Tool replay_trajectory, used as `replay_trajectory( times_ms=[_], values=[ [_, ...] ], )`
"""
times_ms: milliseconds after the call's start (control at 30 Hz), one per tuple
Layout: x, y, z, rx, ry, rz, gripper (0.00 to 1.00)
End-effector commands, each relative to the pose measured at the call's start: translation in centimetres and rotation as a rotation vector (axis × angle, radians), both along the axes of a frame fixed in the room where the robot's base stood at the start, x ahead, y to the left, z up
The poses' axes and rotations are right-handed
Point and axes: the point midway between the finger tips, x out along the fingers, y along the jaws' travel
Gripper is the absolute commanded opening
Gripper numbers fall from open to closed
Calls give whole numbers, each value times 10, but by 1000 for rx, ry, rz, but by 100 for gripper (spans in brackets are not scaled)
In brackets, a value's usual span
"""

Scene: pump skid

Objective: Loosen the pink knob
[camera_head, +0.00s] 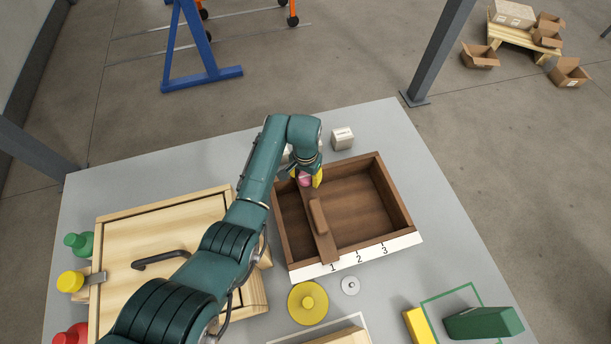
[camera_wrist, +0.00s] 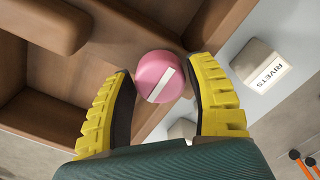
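The pink knob (camera_wrist: 163,75) is round with a white stripe across its face. It stands on the brown wooden box (camera_wrist: 35,108), close to the box's far edge. In the head view the knob (camera_head: 304,180) is partly hidden by my gripper (camera_head: 305,176). In the wrist view my gripper (camera_wrist: 165,95) has its two yellow ridged fingers apart, one on each side of the knob. A gap shows beside the left finger; I cannot tell whether the right finger touches the knob.
A white block marked RIVETS (camera_wrist: 261,66) stands beside the box. A wooden slider with a handle (camera_head: 318,216) lies across the box near mark 1. A light wooden case (camera_head: 165,240) is left of my arm. A yellow disc (camera_head: 308,303) lies in front.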

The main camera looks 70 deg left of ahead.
Motion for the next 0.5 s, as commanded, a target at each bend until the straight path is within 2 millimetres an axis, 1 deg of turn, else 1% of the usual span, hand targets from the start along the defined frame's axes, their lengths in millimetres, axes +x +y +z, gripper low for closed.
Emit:
replay_trajectory(
  times_ms=[33, 167, 200, 233, 500],
  values=[
    [0, 0, 0, 0, 0, 0, 45],
    [0, 0, 0, 0, 0, 0, 20],
    [0, 0, 0, 0, 0, 0, 12],
    [0, 0, 0, 0, 0, 0, 9],
    [0, 0, 0, -1, 1, 28, 8]
  ],
)
